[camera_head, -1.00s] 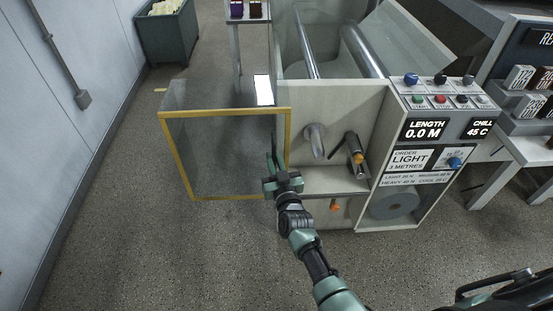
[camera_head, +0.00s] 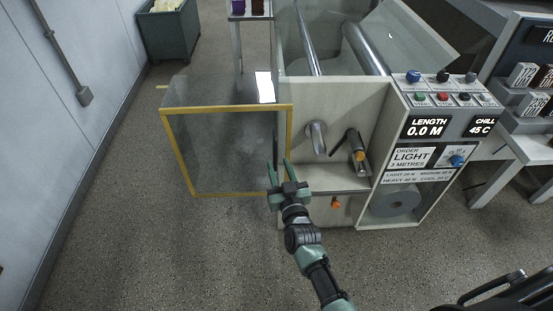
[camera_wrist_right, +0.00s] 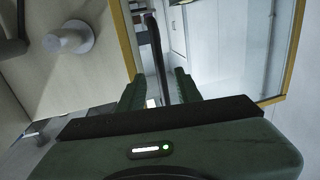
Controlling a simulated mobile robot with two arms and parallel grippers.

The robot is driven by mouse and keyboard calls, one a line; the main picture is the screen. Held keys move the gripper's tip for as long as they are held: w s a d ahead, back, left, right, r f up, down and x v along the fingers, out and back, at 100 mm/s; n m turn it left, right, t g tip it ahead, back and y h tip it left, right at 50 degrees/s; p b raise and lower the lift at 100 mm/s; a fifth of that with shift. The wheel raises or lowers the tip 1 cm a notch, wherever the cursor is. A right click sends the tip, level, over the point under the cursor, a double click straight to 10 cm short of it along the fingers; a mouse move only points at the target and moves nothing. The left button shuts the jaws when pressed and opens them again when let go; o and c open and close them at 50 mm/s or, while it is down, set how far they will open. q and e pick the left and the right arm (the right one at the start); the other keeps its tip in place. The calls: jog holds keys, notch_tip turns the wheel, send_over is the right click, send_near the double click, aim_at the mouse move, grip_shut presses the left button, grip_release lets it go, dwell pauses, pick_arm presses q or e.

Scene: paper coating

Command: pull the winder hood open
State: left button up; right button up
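The winder hood (camera_head: 228,150) is a clear panel box with a yellow frame. It stands swung out to the left of the machine's cream front, open. Its dark upright handle bar (camera_head: 276,138) is near the frame's right edge. The handle also shows in the right wrist view (camera_wrist_right: 156,52), in line with the gap between the fingers. My right gripper (camera_head: 279,168) is just below and in front of the handle, fingers apart and empty. Whether a finger touches the bar cannot be told. My left gripper is not in view.
The control panel (camera_head: 435,125) stands further right. The floor (camera_head: 130,240) at the left front is clear.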

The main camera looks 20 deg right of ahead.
jog(key=s, duration=0.3)
dwell(0.5)
jog(key=s+a+f+n+g+y, duration=0.1)
jog(key=s+f+g, duration=0.2)
jog(key=s+f, duration=0.6)
jog(key=s+f+g, duration=0.3)
jog(key=s+f, duration=0.1)
jog(key=f, duration=0.8)
jog(key=s+a+f+n+g+y, duration=0.1)
jog(key=s+f+g, duration=0.2)
jog(key=s+f, duration=0.6)
jog(key=s+d+f+g, duration=0.2)
jog(key=s+f, duration=0.3)
jog(key=s, duration=0.4)
jog(key=s+d+f+g+h, duration=0.1)
jog(key=s+d+f+g, duration=0.2)
jog(key=s, duration=0.6)
jog(key=s+d+f+g, duration=0.3)
jog(key=s+f, duration=0.3)
jog(key=s, duration=0.3)
jog(key=shift+s+d+f+n, duration=0.3)
jog(key=shift+f+n, duration=0.05)
jog(key=shift+n, duration=0.05)
